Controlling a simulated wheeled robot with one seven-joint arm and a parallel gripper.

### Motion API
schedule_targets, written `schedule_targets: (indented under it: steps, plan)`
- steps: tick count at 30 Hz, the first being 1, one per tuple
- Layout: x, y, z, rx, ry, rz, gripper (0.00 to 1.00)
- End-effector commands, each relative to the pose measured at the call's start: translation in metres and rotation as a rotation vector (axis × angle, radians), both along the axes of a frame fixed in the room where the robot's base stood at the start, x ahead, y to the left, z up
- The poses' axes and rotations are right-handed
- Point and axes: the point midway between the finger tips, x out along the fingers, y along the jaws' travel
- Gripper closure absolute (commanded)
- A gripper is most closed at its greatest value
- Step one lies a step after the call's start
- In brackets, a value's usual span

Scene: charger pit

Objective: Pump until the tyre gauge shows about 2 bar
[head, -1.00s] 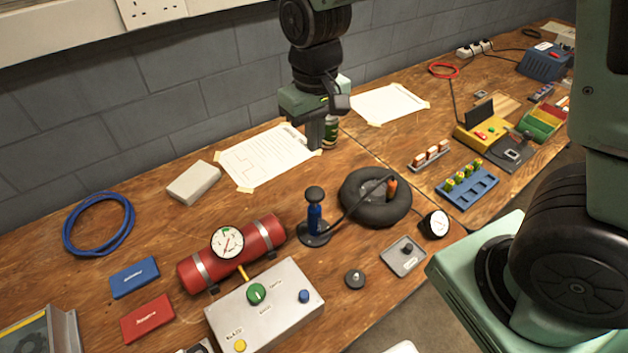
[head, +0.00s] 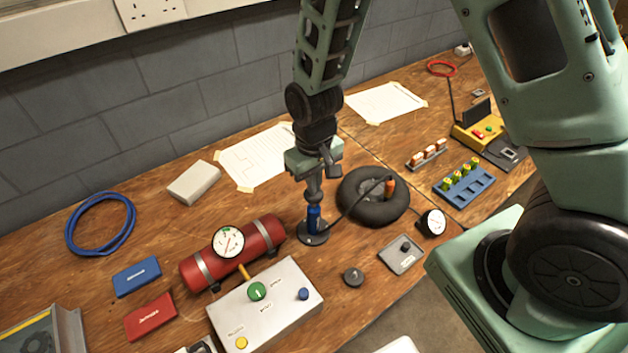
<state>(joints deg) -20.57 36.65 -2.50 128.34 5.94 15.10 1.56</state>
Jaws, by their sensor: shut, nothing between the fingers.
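The small blue hand pump (head: 315,220) stands upright on its dark round base on the wooden bench. My gripper (head: 314,192) is shut and points down right over the pump; its fingertips are at the pump's dark knob, and I cannot tell whether they touch. The black tyre (head: 372,208) lies flat to the right of the pump, with a dark hose running from the pump to it. The tyre gauge (head: 432,222), with a black rim, stands at the tyre's right; its reading is too small to make out.
A red cylinder (head: 262,238) with its own dial (head: 228,242) lies left of the pump. A grey control box (head: 280,303), a black knob (head: 353,277) and a small grey plate (head: 402,254) are in front. A blue block rack (head: 464,184) stands at the right.

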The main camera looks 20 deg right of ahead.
Motion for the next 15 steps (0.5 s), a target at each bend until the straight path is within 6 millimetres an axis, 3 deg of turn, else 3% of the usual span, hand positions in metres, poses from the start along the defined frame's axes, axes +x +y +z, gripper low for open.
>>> schedule_targets:
  steps: [5,12,15]
  plan:
    - [0.000,0.000,-0.001,0.000,0.000,0.000,1.00]
    - [0.000,0.000,-0.030,-0.001,0.001,0.000,1.00]
    - [0.000,0.000,-0.033,-0.001,0.000,0.000,1.00]
